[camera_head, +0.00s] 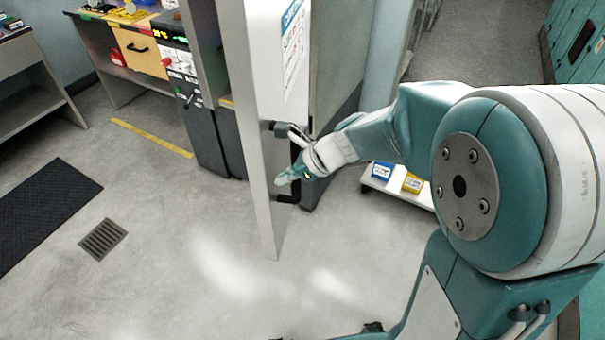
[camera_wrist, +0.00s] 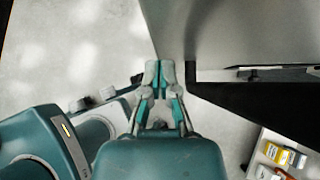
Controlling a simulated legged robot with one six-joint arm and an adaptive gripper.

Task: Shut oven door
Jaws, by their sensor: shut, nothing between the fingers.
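The oven door (camera_head: 275,95) appears as a tall white and grey panel in the middle of the head view. It stands upright and swung open, nearly edge-on, with a printed label high on its white face. A black handle (camera_head: 285,198) is on that face. My gripper (camera_head: 281,180) is at handle height, in front of the white face, with its fingers pointing left. In the wrist view, my gripper (camera_wrist: 158,66) has its fingers together with nothing between them. The grey door panel (camera_wrist: 235,30) lies just right of the fingertips. I cannot tell whether they touch it.
A low white shelf (camera_head: 405,190) with blue and yellow boxes stands right of the door, behind my arm. A bench (camera_head: 140,50) and dark machine stand at the back left. Open floor (camera_head: 190,235) with a drain grate (camera_head: 103,238) and black mat (camera_head: 45,215) lies left.

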